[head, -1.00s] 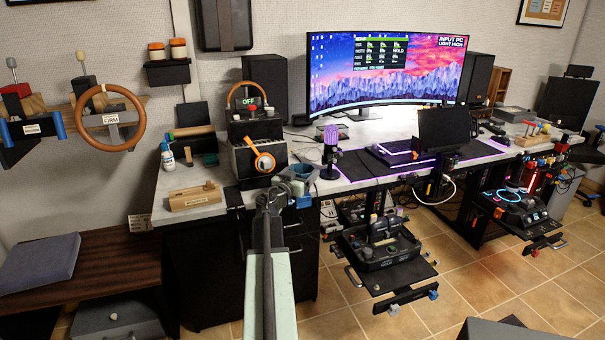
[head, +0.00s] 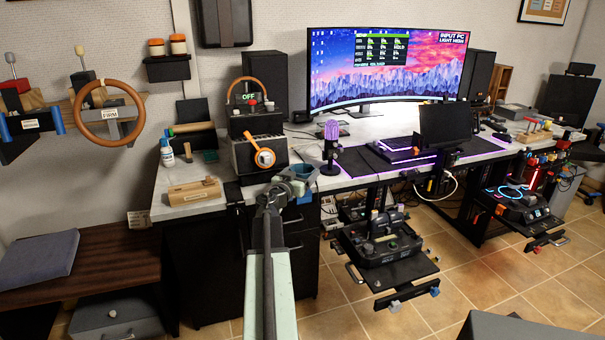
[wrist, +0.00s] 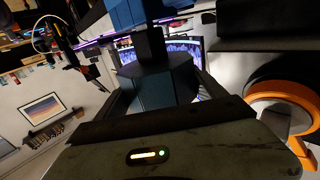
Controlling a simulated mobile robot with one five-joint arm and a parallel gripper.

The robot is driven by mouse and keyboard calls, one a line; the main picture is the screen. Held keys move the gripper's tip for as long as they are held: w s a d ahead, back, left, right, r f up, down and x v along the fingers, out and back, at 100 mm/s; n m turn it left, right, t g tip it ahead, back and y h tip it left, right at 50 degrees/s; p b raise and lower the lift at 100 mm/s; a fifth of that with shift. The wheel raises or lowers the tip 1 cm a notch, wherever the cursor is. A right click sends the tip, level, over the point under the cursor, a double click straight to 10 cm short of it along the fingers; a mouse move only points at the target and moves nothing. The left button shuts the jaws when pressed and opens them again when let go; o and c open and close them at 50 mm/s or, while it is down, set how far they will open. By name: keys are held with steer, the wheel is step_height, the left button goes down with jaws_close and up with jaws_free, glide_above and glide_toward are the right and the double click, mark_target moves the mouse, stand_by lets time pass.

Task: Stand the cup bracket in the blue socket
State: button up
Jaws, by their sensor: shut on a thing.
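My gripper (head: 292,186) is at the desk's front edge, in front of the black box with the orange ring. In the wrist view its jaws are shut on a dark blue-grey block (wrist: 158,84), which I take as the cup bracket's lower part. A black stem (wrist: 150,44) rises from it to a brighter blue piece (wrist: 132,14), cut off by the frame top. In the head view a blue cup-shaped piece (head: 304,171) shows just beyond the gripper. A small blue part (head: 305,198) shows just below; I cannot tell whether it is the socket.
The black box (head: 245,158) with an orange ring (head: 264,158) stands left of the gripper; the ring also shows close on the right in the wrist view (wrist: 262,92). A purple-topped microphone (head: 331,150) stands to the right. A wooden block (head: 193,192) lies left on the desk.

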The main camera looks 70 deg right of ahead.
stand_by(0.5)
steer(key=shift+r+p, duration=3.4)
steer(key=shift+p, duration=0.1)
steer(key=shift+f, duration=0.1)
steer(key=shift+f+b, duration=1)
steer(key=shift+b, duration=0.1)
steer(key=shift+f+b, duration=2.6)
steer(key=o, duration=1.5)
steer(key=shift+r, duration=0.1)
